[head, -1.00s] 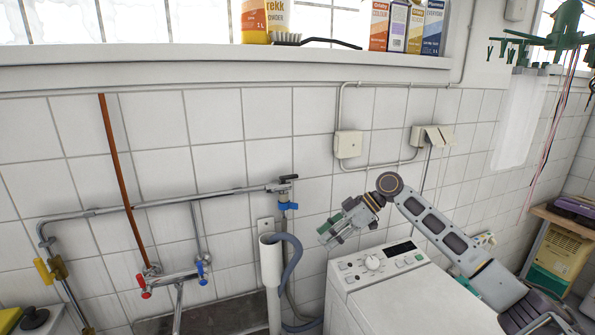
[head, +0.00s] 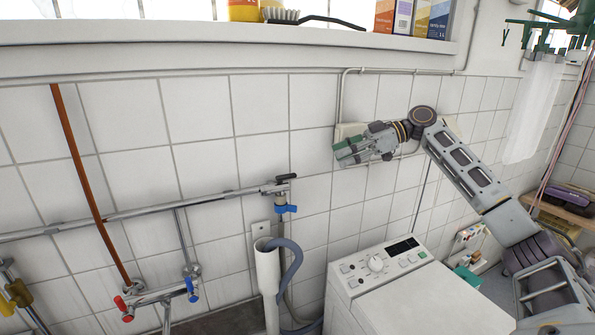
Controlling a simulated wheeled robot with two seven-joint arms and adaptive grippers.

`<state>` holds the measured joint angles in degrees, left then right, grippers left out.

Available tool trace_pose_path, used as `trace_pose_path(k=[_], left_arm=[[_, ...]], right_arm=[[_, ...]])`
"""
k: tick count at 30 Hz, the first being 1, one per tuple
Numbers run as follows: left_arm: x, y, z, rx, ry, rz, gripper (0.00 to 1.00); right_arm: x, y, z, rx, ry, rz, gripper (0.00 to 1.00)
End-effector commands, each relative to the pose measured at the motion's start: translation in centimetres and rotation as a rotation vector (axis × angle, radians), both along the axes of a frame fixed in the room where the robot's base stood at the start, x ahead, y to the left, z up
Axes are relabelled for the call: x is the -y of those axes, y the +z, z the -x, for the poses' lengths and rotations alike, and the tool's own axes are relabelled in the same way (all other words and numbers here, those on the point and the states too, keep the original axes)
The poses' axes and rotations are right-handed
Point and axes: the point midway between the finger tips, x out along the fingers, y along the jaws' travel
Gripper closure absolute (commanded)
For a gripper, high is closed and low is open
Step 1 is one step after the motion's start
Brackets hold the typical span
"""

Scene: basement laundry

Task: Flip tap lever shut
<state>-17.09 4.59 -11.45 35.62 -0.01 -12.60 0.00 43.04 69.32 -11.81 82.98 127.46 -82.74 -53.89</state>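A tap fitting sits at the right end of the wall pipe. It has a dark lever (head: 284,179) on top and a blue handle (head: 287,209) just below, lying roughly level. My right gripper (head: 342,152) is up and to the right of the fitting, in front of the tiled wall and a cream wall box. It points left, looks open and empty, and is apart from the tap. My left gripper is not in view.
A white washing machine (head: 395,292) stands below my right arm. A grey hose (head: 292,262) and a white standpipe (head: 267,285) are under the tap. A mixer with red and blue knobs (head: 160,296) is at the lower left. A window sill (head: 200,52) runs above.

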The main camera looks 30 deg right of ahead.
Motion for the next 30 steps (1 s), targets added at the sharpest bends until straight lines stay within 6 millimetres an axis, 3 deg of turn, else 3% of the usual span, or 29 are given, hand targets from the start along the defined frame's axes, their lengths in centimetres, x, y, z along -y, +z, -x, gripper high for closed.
trace_pose_path(k=[14,30], left_arm=[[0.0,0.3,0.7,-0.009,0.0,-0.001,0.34],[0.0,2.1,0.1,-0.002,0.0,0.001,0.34]], right_arm=[[-1.1,-0.4,-0.5,-0.002,0.002,0.001,0.61],[-6.6,-2.9,-3.1,0.0,0.002,0.001,0.61]])
